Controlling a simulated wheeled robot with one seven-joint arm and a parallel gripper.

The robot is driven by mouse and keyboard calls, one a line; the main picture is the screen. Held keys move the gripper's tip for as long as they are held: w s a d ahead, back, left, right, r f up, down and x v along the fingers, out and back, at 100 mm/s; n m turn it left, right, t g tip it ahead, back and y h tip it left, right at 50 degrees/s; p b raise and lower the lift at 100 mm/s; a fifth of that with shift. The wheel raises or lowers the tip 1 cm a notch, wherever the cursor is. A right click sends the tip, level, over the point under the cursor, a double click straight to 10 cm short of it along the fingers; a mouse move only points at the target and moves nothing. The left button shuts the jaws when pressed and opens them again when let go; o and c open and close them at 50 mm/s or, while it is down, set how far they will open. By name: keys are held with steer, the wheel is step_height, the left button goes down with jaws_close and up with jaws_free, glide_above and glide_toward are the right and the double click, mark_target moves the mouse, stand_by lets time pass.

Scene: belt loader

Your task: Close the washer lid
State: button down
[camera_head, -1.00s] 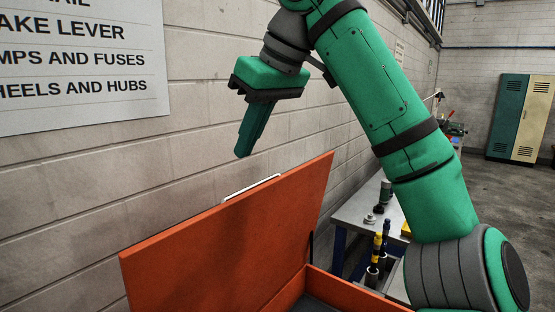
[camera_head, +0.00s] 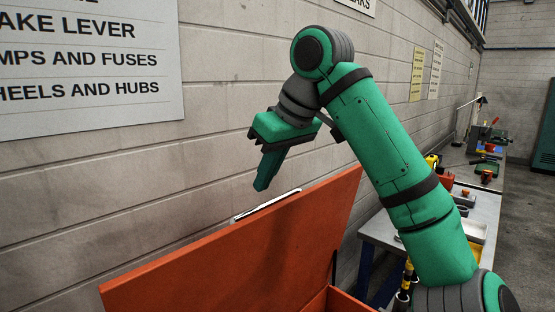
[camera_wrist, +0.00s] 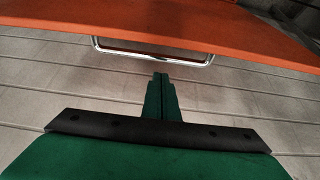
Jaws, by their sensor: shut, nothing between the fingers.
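The washer lid (camera_head: 270,250) is a flat orange panel standing raised in the head view, with part of the orange washer box (camera_head: 345,300) below it. A metal handle (camera_head: 265,205) sits behind the lid's top edge. The wrist view shows the lid's edge (camera_wrist: 180,22) across the top and the handle (camera_wrist: 150,50) just beyond my fingertips. My green gripper (camera_head: 262,186) is shut and empty, pointing down just above the handle; its fingers (camera_wrist: 161,78) also show in the wrist view. There seems to be a small gap between fingertips and handle.
A block wall (camera_head: 210,170) with a white sign (camera_head: 90,65) runs close behind the lid. A workbench (camera_head: 485,205) with tools, containers and a lamp stands to the right. Open floor (camera_head: 520,230) lies right of the bench.

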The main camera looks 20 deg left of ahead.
mark_target(280, 203)
steer(key=shift+s+d+f, duration=0.15)
steer(key=shift+d+f, duration=0.15)
steer(key=shift+d, duration=0.3)
steer(key=shift+s+d+f, duration=0.15)
steer(key=shift+d+f, duration=0.15)
steer(key=shift+d, duration=0.3)
steer(key=shift+s+d+f, duration=0.15)
steer(key=shift+d+f, duration=0.15)
steer(key=shift+d, duration=0.3)
steer(key=shift+w, duration=0.1)
